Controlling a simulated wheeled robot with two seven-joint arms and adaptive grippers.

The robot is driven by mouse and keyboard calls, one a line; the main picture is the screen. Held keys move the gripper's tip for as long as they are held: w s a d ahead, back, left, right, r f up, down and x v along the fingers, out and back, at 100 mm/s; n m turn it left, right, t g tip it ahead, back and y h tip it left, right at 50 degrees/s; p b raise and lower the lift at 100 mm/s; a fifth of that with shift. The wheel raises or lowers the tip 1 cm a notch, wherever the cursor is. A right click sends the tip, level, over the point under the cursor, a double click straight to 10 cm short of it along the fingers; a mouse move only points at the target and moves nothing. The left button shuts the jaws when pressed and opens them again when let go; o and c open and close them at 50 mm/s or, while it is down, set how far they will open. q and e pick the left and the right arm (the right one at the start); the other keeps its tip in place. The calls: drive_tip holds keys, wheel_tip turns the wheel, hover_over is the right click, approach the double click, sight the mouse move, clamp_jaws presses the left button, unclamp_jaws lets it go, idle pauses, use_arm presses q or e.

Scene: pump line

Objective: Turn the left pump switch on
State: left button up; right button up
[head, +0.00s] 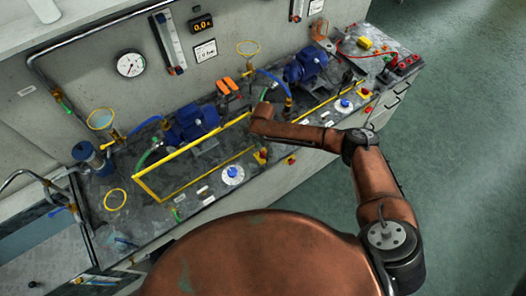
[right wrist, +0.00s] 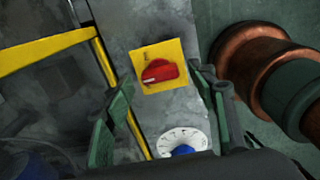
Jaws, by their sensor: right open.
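The left pump's switch (right wrist: 160,68) is a red knob on a yellow plate in the right wrist view. The knob lies nearly crosswise, its white mark at its left end, and a small mark is printed above it. In the head view the switch (head: 261,157) sits on the bench front, right of the left pump (head: 192,122). My right gripper (right wrist: 161,88) has its green fingers apart on either side of the switch, with nothing between them held. I cannot tell how far above the plate they are. In the head view its fingers are hidden by my arm.
A yellow guard rail (head: 165,193) runs beside the switch. A white dial with a blue knob (right wrist: 184,143) lies close by, also in the head view (head: 232,175). The right pump (head: 305,65) and another switch (head: 365,92) stand farther right.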

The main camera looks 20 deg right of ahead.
drive_tip(key=shift+f, duration=0.45)
drive_tip(key=shift+c, duration=0.3)
drive_tip(key=c, duration=1.1)
drive_tip(key=shift+s+r+m+p, duration=0.1)
drive_tip(key=shift+r+m+p, duration=0.1)
drive_tip(key=shift+m+p, duration=1.55)
drive_tip(key=m+p, duration=0.4)
drive_tip(key=m, duration=0.1)
drive_tip(key=m+p, duration=0.3)
drive_tip(key=m, duration=0.2)
drive_tip(key=shift+f, duration=0.1)
drive_tip(key=shift+f+m+p, duration=0.1)
drive_tip(key=shift+m+p, duration=1.05)
drive_tip(key=shift+m, duration=1)
